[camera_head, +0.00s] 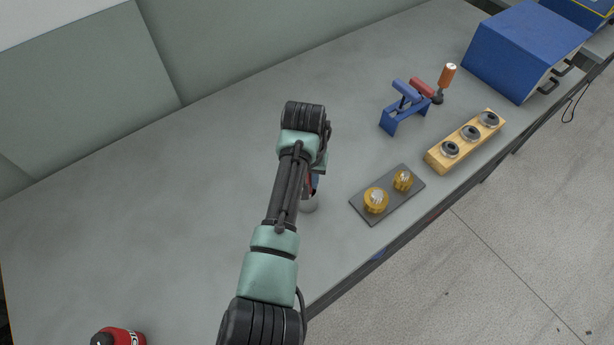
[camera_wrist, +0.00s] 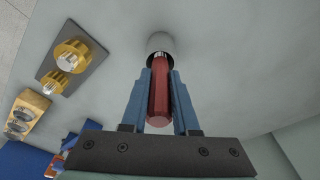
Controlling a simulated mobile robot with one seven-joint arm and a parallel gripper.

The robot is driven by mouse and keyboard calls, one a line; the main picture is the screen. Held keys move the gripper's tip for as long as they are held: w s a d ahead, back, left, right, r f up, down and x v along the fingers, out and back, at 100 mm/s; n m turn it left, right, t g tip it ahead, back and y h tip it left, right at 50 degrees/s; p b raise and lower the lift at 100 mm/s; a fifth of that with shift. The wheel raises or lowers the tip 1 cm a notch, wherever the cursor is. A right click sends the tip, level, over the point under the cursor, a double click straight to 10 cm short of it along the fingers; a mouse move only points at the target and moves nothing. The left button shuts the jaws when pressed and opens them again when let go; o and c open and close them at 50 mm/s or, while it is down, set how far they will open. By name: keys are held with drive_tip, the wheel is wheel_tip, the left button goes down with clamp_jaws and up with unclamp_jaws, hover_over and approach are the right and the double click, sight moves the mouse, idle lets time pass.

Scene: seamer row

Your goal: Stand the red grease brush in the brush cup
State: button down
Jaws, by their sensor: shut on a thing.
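The red grease brush shows its red handle (camera_wrist: 159,100) between the two blue fingers of my gripper (camera_wrist: 160,76) in the wrist view. My gripper is shut on the handle. The brush's metal collar points at the mouth of the pale grey brush cup (camera_wrist: 160,41); the bristle end is hidden and seems to be at or inside the mouth. How deep it sits I cannot tell. In the head view the cup (camera_head: 309,204) stands on the bench, partly hidden by my arm, with my gripper (camera_head: 313,184) just above it.
Right of the cup, a dark plate (camera_head: 372,216) holds two brass pieces. A red can (camera_head: 122,337) stands front left. The bench's left side is clear.

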drive_tip(key=shift+f, duration=0.55)
drive_tip(key=c, duration=0.6)
unclamp_jaws()
wheel_tip(320, 180, up, 13)
drive_tip(key=s+b, duration=0.2)
drive_tip(key=w+d+r+t+h, duration=0.1)
drive_tip(key=w+d+r+t, duration=0.2)
drive_tip(key=r, duration=0.5)
drive_tip(key=w+r+t, duration=0.2)
drive_tip(key=r+t, duration=0.3)
drive_tip(key=r, duration=0.3)
drive_tip(key=w+d+r+t+h, duration=0.1)
drive_tip(key=w+d+r+t, duration=0.2)
drive_tip(key=r, duration=0.5)
drive_tip(key=s+a+r+t, duration=0.2)
drive_tip(key=s+r+t, duration=0.2)
drive_tip(key=r, duration=0.5)
drive_tip(key=s+a+r+t, duration=0.1)
drive_tip(key=s+r+t, duration=0.35)
drive_tip(key=r, duration=0.35)
drive_tip(key=s+a+r+n+t+y, duration=0.1)
drive_tip(key=s+a+r+t+y, duration=0.1)
drive_tip(key=s+r+t, duration=0.4)
drive_tip(key=s+a+r, duration=0.1)
drive_tip(key=s+r, duration=0.3)
drive_tip(key=s, duration=0.1)
drive_tip(key=shift+s+n, duration=0.4)
